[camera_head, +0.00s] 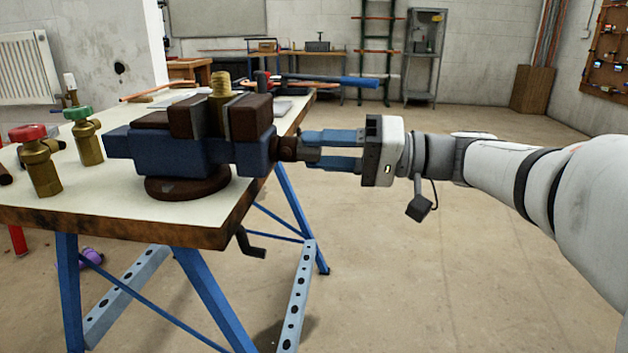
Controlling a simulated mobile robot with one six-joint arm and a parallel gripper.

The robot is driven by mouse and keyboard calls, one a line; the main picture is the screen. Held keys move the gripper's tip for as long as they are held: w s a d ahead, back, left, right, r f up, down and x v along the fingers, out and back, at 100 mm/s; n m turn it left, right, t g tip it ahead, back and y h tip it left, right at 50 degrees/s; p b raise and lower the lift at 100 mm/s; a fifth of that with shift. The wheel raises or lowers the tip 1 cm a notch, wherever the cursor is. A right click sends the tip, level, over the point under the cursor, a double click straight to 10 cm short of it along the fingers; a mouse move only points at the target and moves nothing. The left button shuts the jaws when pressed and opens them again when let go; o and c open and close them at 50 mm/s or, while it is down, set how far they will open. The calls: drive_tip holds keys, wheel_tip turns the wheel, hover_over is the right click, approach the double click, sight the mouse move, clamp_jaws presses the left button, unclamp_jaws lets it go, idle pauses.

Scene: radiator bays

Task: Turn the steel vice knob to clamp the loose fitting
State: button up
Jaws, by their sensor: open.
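The blue vice (165,152) with dark brown jaws stands on the workbench on a round brown base. A brass threaded fitting (220,86) stands upright between its jaws; I cannot tell whether a gap is left beside it. The vice knob (285,148) is a dark brown, rust-coloured piece on the vice's right end. My gripper (306,148) comes in level from the right, with its two blue fingers apart, one above the other. The fingertips are at the knob, and its outer end shows between them. I cannot tell whether they touch it.
The workbench (100,205) has a pale top and blue legs. A red-handled valve (42,168) and a green-handled valve (86,140) stand left of the vice. A blue-handled tool (330,80) lies behind it, overhanging the bench edge. The floor on the right is clear.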

drive_tip(key=shift+n, duration=0.9)
drive_tip(key=shift+a, duration=0.1)
